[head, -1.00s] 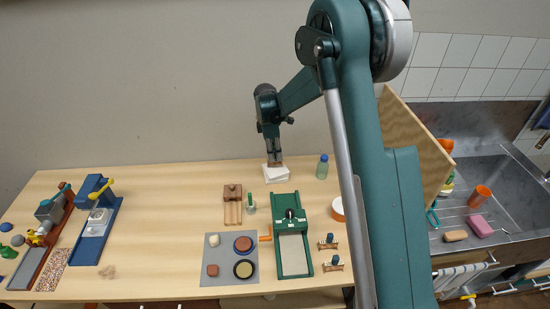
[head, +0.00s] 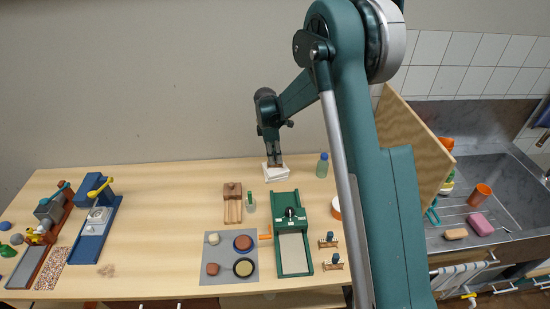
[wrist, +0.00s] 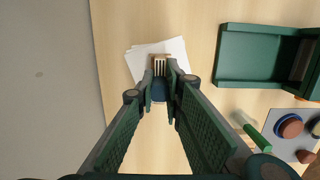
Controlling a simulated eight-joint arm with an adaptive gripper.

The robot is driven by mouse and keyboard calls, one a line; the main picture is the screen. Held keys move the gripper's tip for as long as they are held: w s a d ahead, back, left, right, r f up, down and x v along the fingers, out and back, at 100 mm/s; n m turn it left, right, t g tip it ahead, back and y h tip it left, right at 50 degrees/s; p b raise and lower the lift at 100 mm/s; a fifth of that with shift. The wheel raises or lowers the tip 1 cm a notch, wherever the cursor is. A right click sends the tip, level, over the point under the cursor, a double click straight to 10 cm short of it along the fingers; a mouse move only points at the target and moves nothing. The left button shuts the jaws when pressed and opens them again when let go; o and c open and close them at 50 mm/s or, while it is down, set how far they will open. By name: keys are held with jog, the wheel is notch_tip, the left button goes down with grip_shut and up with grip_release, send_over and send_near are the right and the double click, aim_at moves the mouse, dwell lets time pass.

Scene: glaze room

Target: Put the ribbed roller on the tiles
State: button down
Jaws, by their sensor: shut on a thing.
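My gripper (wrist: 160,92) is shut on the ribbed roller, seen from above in the wrist view. Its blue handle (wrist: 158,91) sits between the fingertips, and its pale ribbed end (wrist: 160,67) shows just beyond them. The tiles are a white, slightly fanned stack (wrist: 138,62) on the table; they also show in the head view (head: 283,175). The gripper (head: 274,158) points down at the stack, with a brown bit of the roller below its tips. The roller overlaps the tiles; I cannot tell if it touches them.
A green press (head: 281,206) stands in front of the tiles, with a wooden block (head: 232,190) and a green-topped item (head: 250,203) to its left. A grey mat (head: 213,276) holds several round pieces. The table's left-middle is mostly clear.

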jog(key=shift+f, duration=0.25)
jog(key=c, duration=2.4)
grip_release()
jog(key=shift+w+f, duration=0.1)
jog(key=shift+f, duration=0.1)
jog(key=shift+r, duration=0.2)
jog(key=shift+r, duration=0.15)
jog(key=shift+r+p, duration=0.65)
jog(key=shift+r, duration=0.1)
jog(key=r, duration=0.3)
jog(key=a+r, duration=0.1)
jog(key=r, duration=0.7)
jog(key=shift+a+r+b, duration=0.2)
jog(key=shift+a+b, duration=0.05)
jog(key=shift+b, duration=0.15)
